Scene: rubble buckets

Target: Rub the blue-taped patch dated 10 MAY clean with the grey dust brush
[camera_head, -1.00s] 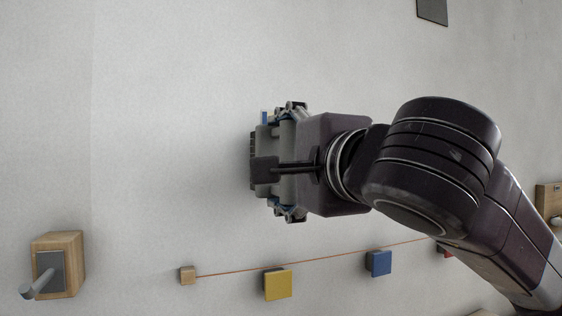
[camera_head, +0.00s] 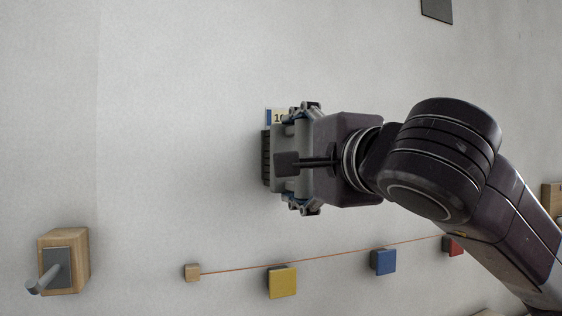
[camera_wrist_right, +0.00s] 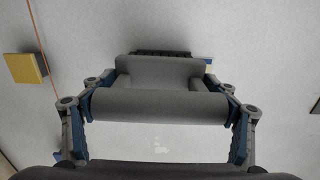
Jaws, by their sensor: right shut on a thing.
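My right gripper (camera_head: 298,158) is shut on the grey dust brush (camera_head: 283,150), in front of the pale wall. The brush's dark bristles (camera_head: 266,157) face left in the head view; they also show at the top of the brush in the right wrist view (camera_wrist_right: 160,53). Whether they touch the wall I cannot tell. A date label (camera_head: 277,117) with a blue strip and the digits "10" peeks out above the brush; the rest of its text is hidden. In the right wrist view, pale flecks (camera_wrist_right: 162,149) show on the wall below the brush. My left gripper is not in view.
A wooden block with a grey peg (camera_head: 62,262) is at lower left. An orange string runs from a small wooden block (camera_head: 192,272) past yellow (camera_head: 282,282), blue (camera_head: 383,261) and red (camera_head: 453,246) squares. A dark plate (camera_head: 437,10) is at top right. The wall left of the brush is bare.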

